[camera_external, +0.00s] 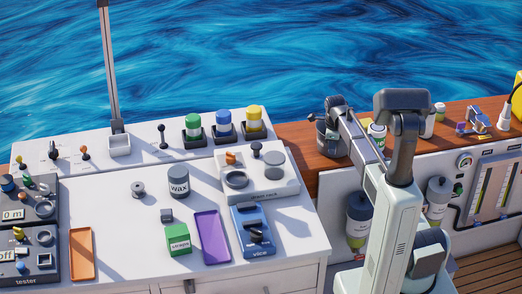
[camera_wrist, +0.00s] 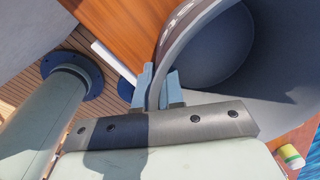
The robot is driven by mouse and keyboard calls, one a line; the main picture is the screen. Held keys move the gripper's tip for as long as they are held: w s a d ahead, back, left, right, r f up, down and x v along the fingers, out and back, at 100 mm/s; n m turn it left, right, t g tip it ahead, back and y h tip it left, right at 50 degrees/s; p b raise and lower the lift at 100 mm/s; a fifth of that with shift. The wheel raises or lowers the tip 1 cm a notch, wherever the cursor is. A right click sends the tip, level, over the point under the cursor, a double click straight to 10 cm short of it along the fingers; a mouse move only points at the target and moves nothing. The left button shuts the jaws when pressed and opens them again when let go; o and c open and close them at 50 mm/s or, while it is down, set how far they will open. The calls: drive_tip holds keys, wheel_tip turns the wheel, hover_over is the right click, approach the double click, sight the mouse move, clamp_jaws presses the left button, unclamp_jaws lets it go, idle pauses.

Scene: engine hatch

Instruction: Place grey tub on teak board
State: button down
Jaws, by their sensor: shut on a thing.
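The grey tub (camera_external: 328,142) is at the left part of the teak board (camera_external: 294,146) in the external view. In the wrist view the tub (camera_wrist: 222,50) fills the upper right, its open mouth and hollow inside showing. My gripper (camera_wrist: 160,88) is shut on the tub's wall at the rim, one finger on each side. In the external view my gripper (camera_external: 334,112) is above the tub's rim. The tub looks about upright over the board; I cannot tell whether its base touches the wood. The board (camera_wrist: 112,32) also shows beside the tub in the wrist view.
A white-labelled jar (camera_external: 376,134) stands on the board right of the tub, partly behind my arm. Further right are bottles and a blue tool (camera_external: 478,118). The white console (camera_external: 120,205) at left holds a wax tin (camera_external: 178,182), trays and several coloured jars.

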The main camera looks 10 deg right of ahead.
drive_tip(key=c, duration=1.7)
unclamp_jaws()
drive_tip(key=shift+f, duration=0.1)
drive_tip(key=o, duration=0.4)
drive_tip(key=shift+o, duration=0.2)
wheel_tip(320, 180, up, 12)
drive_tip(key=shift+s+a, duration=0.2)
drive_tip(key=shift+s, duration=0.25)
